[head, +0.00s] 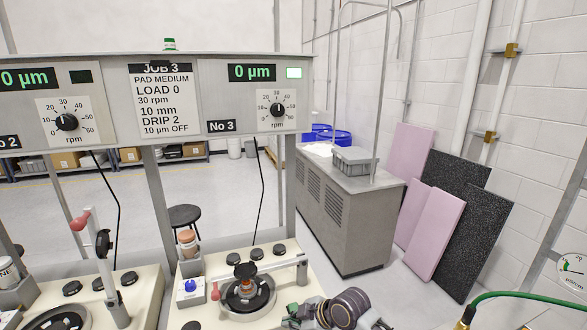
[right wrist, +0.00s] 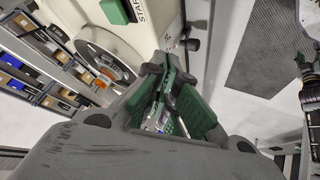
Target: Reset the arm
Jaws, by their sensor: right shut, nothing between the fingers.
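My right arm comes in at the bottom of the head view, and its gripper (head: 296,314) is low at the front edge of the No 3 polishing station (head: 215,312). In the right wrist view the gripper (right wrist: 168,72) has its dark, green-padded fingers together with nothing held. Beside it in that view are a cream housing (right wrist: 140,40) with a green START button (right wrist: 114,11) and a round plate (right wrist: 98,62). My left gripper is out of view.
The No 3 station carries a dark round plate (head: 262,297) under a swing arm (head: 288,264). Another station (head: 30,318) has its red-knobbed arm raised. A grey cabinet (head: 345,225) and leaning pads (head: 433,230) stand right. Open floor (head: 145,190) lies behind.

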